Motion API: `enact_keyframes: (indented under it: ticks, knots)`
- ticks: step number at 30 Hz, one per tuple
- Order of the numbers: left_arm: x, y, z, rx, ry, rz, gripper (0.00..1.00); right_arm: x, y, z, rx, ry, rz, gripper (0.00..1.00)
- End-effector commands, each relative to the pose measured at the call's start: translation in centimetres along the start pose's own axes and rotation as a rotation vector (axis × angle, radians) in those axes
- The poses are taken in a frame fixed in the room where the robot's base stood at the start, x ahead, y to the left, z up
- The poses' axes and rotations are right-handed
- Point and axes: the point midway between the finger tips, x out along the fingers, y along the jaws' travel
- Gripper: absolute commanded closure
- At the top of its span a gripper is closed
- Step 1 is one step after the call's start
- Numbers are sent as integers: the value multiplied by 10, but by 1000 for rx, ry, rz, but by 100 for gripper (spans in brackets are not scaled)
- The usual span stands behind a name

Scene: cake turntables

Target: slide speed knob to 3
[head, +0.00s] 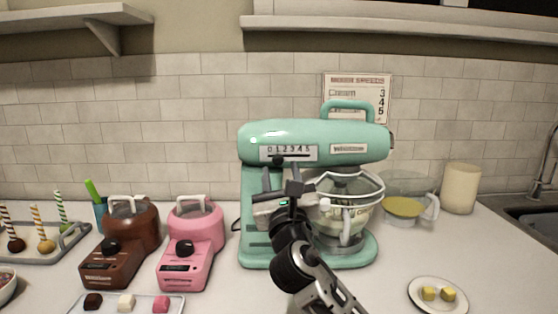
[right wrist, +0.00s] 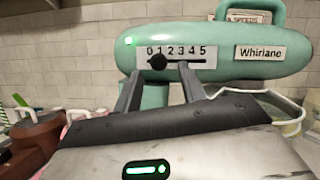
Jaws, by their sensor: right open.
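The teal mixer (head: 255,220) stands at the middle of the counter. Its speed scale (head: 288,152), marked 0 to 5, is on the side of the head and also shows in the right wrist view (right wrist: 175,53). The round black speed knob (right wrist: 158,62) sits in the slot near the 1. In the head view the knob (head: 278,160) is just above my gripper. My right gripper (right wrist: 160,70) is open and empty, its fingertips just below the scale, one on each side of the knob. I cannot tell whether a finger touches it. My left gripper is not in view.
A mixing bowl (head: 340,218) sits in the mixer, right of my gripper. Brown (head: 112,262) and pink (head: 190,262) small machines stand at the left. A speed chart (head: 372,92) hangs behind. A small plate (head: 420,299) lies at the right front.

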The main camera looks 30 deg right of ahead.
Motion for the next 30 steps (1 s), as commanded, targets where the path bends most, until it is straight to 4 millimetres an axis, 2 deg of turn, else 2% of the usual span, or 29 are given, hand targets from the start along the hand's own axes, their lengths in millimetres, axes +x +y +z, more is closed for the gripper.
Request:
enact_keyframes:
  ticks: [1,6,17,18,22,30]
  knots:
    - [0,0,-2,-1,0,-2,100,10,-1,2,0,-2,-2,59]
    - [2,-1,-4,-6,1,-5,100,27,0,1,0,-1,0,59]
    - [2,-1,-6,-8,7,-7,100,33,0,0,1,0,1,59]
    - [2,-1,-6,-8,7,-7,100,33,0,0,1,0,1,62]
    - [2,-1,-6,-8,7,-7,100,32,0,0,1,0,1,98]
    - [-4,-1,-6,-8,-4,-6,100,34,5,3,7,-4,20,100]
